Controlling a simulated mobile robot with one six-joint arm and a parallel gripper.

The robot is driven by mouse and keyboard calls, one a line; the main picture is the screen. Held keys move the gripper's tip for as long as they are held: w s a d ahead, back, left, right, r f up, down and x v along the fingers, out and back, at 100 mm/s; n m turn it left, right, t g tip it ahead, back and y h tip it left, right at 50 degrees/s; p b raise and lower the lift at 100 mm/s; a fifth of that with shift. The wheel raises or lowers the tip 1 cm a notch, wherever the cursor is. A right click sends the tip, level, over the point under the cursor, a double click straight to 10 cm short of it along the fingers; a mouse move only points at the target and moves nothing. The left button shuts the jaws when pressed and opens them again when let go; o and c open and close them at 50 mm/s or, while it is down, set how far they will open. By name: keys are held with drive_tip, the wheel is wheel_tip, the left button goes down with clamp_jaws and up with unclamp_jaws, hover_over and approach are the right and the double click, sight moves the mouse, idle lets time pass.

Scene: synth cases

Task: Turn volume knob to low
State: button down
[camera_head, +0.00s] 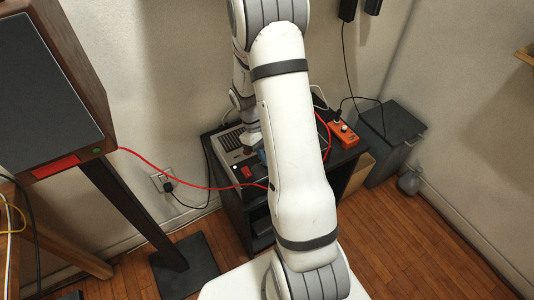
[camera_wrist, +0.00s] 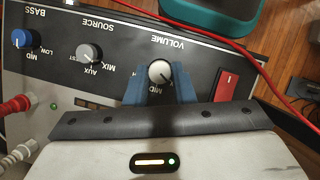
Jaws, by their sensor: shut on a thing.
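The volume knob (camera_wrist: 160,73) is a pale round knob under the upside-down word VOLUME on a black amplifier panel (camera_wrist: 125,50) in the wrist view. A MID label is partly visible below it. A small dark mark shows on the knob's lower side, but its exact setting is hard to read. My gripper (camera_wrist: 160,78) has its two blue fingers on either side of the knob, shut on it. The fingers hide parts of the scale around it. In the head view the amplifier (camera_head: 244,171) is partly behind my arm, and the knob is hidden.
A grey source knob (camera_wrist: 89,54), a blue bass knob (camera_wrist: 24,39) and a red switch (camera_wrist: 228,83) share the panel. A red cable (camera_head: 205,187) runs from the large speaker (camera_head: 45,85). An orange box (camera_head: 343,134) sits right of my arm.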

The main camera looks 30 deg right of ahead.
drive_tip(key=shift+w+n, duration=0.15)
drive_tip(key=shift+n, duration=0.35)
drive_tip(key=c, duration=1.2)
unclamp_jaws()
drive_tip(key=shift+c, duration=0.2)
drive_tip(key=shift+r, duration=0.1)
drive_tip(key=v, duration=0.7)
drive_tip(key=shift+a+r+p, duration=0.2)
drive_tip(key=shift+r+p, duration=0.05)
drive_tip(key=shift+p, duration=0.2)
